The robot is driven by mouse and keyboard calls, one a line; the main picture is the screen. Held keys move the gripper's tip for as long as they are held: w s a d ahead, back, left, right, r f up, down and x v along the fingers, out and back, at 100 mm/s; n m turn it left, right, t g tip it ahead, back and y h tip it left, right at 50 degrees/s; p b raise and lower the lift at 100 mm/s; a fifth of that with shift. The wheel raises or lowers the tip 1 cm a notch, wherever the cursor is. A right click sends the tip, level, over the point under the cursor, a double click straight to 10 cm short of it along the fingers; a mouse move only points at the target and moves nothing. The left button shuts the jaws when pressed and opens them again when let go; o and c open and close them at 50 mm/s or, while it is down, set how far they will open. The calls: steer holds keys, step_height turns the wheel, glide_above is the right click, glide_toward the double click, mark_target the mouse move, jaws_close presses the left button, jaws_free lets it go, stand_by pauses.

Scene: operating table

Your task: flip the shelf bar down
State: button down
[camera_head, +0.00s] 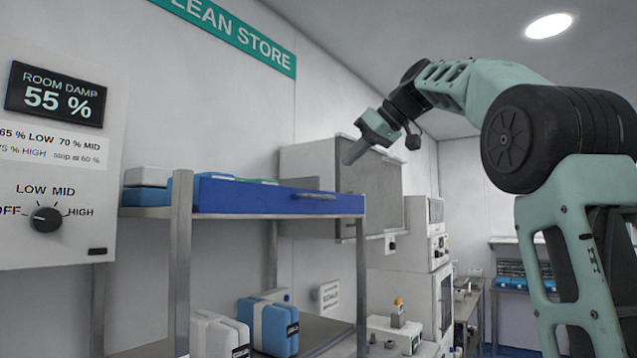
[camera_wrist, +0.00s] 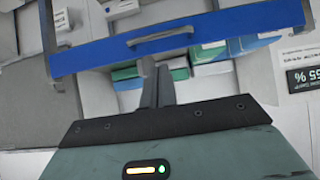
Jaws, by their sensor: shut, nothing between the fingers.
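The shelf bar (camera_head: 262,197) is a long blue board with a small grey handle (camera_head: 315,196). It stands raised along the front edge of the upper shelf. In the wrist view the blue bar (camera_wrist: 225,33) crosses the upper picture, with its handle (camera_wrist: 160,36) beyond my fingertips. My gripper (camera_head: 352,157) is shut and empty, above the bar's right end in the head view. In the wrist view the shut fingers (camera_wrist: 155,75) lie over the shelf contents side of the bar, apparently apart from it; the exact gap is unclear.
White, blue and green packs (camera_wrist: 207,62) lie behind the bar. A grey upright post (camera_head: 180,260) carries the shelf (camera_head: 240,215); blue and white packs (camera_head: 268,325) stand below. A control panel (camera_head: 60,150) is at left, a grey wall cabinet (camera_head: 310,170) behind. Space above the bar is free.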

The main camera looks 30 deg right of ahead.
steer(key=p, duration=0.3)
glide_toward(316, 202)
steer(key=w+a+f, duration=0.2)
steer(key=w+a, duration=0.1)
steer(key=shift+a+f, duration=0.1)
steer(key=shift+a, duration=0.2)
steer(key=shift+a+f+b, duration=0.1)
steer(key=shift+f+b, duration=0.05)
steer(key=shift+b, duration=0.35)
